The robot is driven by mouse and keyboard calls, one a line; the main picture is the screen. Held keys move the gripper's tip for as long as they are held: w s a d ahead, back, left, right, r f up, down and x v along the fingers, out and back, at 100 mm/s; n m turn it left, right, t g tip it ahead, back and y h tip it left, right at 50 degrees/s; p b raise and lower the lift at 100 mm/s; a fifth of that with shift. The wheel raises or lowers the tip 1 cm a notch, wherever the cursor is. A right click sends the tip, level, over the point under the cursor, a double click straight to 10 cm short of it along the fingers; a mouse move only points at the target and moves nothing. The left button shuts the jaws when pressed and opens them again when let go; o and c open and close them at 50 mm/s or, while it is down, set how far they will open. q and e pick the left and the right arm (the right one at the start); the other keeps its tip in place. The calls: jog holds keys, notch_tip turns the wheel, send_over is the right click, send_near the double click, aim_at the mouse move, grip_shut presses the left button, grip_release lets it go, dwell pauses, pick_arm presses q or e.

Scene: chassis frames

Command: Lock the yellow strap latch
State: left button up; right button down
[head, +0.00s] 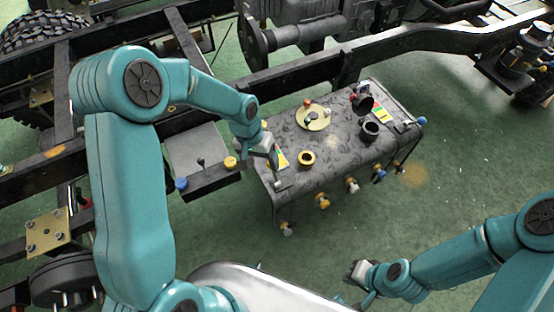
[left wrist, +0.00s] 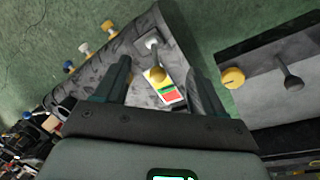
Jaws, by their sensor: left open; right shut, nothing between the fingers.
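The yellow strap latch is a short lever with a yellow knob (left wrist: 158,74) on a silver base (left wrist: 150,42), at the left end of the dark tank. A yellow, green and red label (left wrist: 168,92) lies beside it. In the head view the silver base (head: 279,184) shows, but the knob is hard to make out by my gripper. My left gripper (head: 272,156) is over this end of the tank. In the left wrist view its open fingers (left wrist: 160,72) appear on both sides of the knob; contact cannot be told. My right gripper (head: 358,274) is shut and empty over the floor.
The tank (head: 335,150) carries a brass flange (head: 313,117), a yellow ring port (head: 307,158) and a black port (head: 370,129). A blue-knobbed lever (head: 421,121) is at its right end. A grey box (head: 196,150) with knobs stands left. Chassis rails (head: 290,75) run behind.

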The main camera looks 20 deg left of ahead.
pick_arm(q)
jog(key=s+d+f+b, duration=0.2)
jog(key=s+d+f, duration=0.2)
jog(key=s+f, duration=0.4)
jog(key=s+d+f+n+h+b, duration=0.1)
jog(key=s+d+f+b, duration=0.2)
jog(key=s+f, duration=0.6)
jog(key=shift+d+f+h+b, duration=0.35)
jog(key=shift+d+f, duration=0.5)
jog(key=shift+d, duration=0.2)
pick_arm(e)
notch_tip(320, 180, down, 6)
jog(key=shift+w+f, duration=0.25)
jog(key=shift+w, duration=0.1)
